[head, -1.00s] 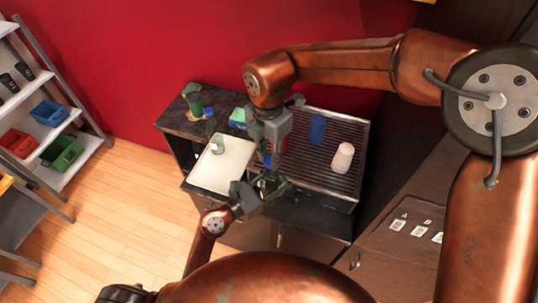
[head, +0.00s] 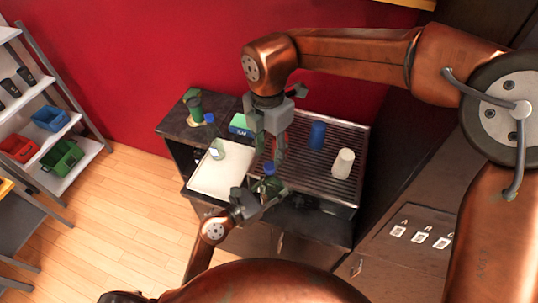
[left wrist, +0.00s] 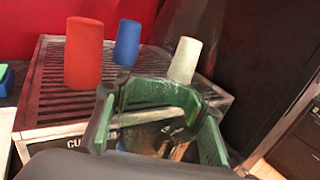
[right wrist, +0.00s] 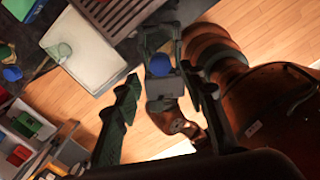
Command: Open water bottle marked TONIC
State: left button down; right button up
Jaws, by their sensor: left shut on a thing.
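A bottle with a blue cap (head: 270,168) stands upright in my left gripper (head: 266,194) in front of the rack's front edge; its body is mostly hidden by the fingers and its label cannot be read. In the right wrist view the blue cap (right wrist: 159,65) shows on top, with my left gripper's fingers around the bottle below it. My right gripper (head: 270,155) is above and behind the cap in the head view, its fingers apart with nothing between them. A second blue-capped bottle (head: 209,118) stands at the back left of the counter.
A white tray (head: 212,178) with a clear vessel (head: 217,150) lies left of the grippers. A blue cup (head: 317,134) and a white cup (head: 343,163) stand on the slatted rack (head: 330,118). A red cup (left wrist: 84,52) shows in the left wrist view. A shelf stands far left.

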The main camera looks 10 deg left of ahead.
aim_at(269, 165)
notch_tip(269, 165, up, 3)
jog(key=m, duration=0.4)
jog(key=shift+s, duration=0.1)
jog(key=shift+f, duration=3.85)
jog(key=shift+c, duration=0.4)
grip_shut()
jog(key=shift+n, duration=1.1)
jog(key=n, duration=0.3)
jog(key=shift+w+n, duration=0.2)
jog(key=shift+n, duration=0.2)
jog(key=shift+r, duration=0.1)
